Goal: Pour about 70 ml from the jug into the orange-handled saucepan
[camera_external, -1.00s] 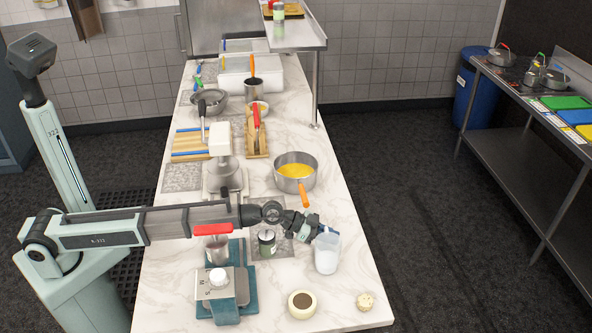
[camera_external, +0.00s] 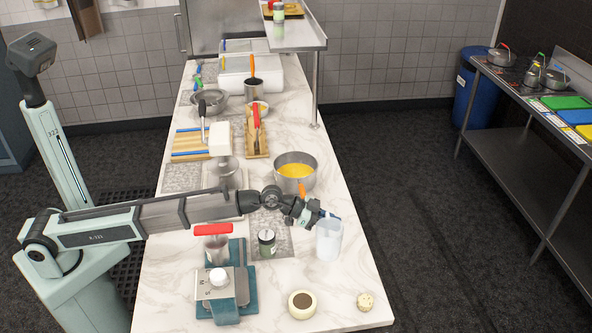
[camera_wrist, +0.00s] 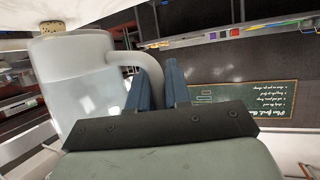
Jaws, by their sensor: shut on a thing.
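My gripper (camera_external: 326,215) is shut on the handle of the jug (camera_external: 328,242), a clear, whitish vessel, at the right side of the counter. In the wrist view the jug (camera_wrist: 82,88) fills the left part, with its handle (camera_wrist: 140,62) running to the blue fingers (camera_wrist: 160,88). The jug looks roughly upright; whether its base touches the counter is hard to tell.
A dark green-labelled jar (camera_external: 267,242) stands left of the jug. A scale-like device (camera_external: 226,295), a cream bowl with dark contents (camera_external: 302,304) and a small pale lump (camera_external: 365,301) are nearer the viewer. A shelf post (camera_external: 316,95) rises behind the saucepan. The counter right of the saucepan is clear.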

